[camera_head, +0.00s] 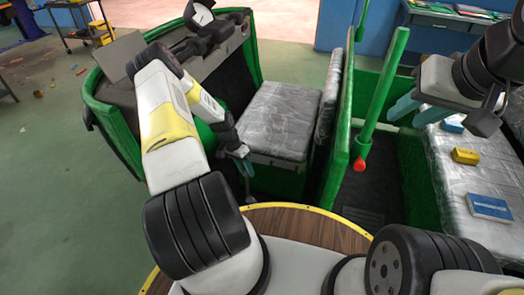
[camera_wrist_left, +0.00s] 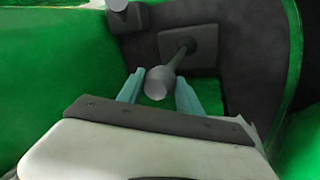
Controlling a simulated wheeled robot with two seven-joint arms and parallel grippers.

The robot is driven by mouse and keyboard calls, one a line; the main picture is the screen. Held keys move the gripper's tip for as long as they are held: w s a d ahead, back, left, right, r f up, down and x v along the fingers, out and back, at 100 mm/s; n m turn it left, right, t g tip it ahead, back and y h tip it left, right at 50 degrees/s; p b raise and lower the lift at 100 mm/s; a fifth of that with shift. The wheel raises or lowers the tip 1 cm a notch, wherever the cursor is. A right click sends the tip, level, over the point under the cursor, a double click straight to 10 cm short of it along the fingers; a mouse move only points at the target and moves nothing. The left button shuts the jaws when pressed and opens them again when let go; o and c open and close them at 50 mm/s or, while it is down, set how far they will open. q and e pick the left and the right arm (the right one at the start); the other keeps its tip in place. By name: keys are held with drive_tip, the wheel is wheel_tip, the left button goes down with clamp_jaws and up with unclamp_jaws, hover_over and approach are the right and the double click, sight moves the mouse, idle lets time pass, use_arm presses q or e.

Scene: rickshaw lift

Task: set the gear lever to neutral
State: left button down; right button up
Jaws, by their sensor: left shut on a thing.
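The gear lever has a round grey knob (camera_wrist_left: 157,84) on a thin dark stalk that rises from a square dark plate (camera_wrist_left: 188,46) in the left wrist view. The stalk slants from the plate down and left to the knob. My left gripper (camera_wrist_left: 158,92) has its teal fingers on either side of the knob and is shut on it. In the head view my left gripper (camera_head: 244,165) reaches down beside the front seat, and the lever cannot be made out there. My right gripper (camera_head: 417,111) is at the upper right, with its teal fingers apart and nothing between them.
The green rickshaw cab surrounds my left arm, with a grey front seat (camera_head: 281,120) just right of the gripper. A green post (camera_head: 382,90) and a red knob (camera_head: 360,164) stand between my arms. A rear seat (camera_head: 470,215) carries a yellow box (camera_head: 465,156) and a blue box (camera_head: 489,207).

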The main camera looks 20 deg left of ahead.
use_arm(q)
drive_tip(key=shift+s, duration=0.1)
drive_tip(key=c, duration=0.8)
unclamp_jaws()
drive_tip(key=v, duration=0.8)
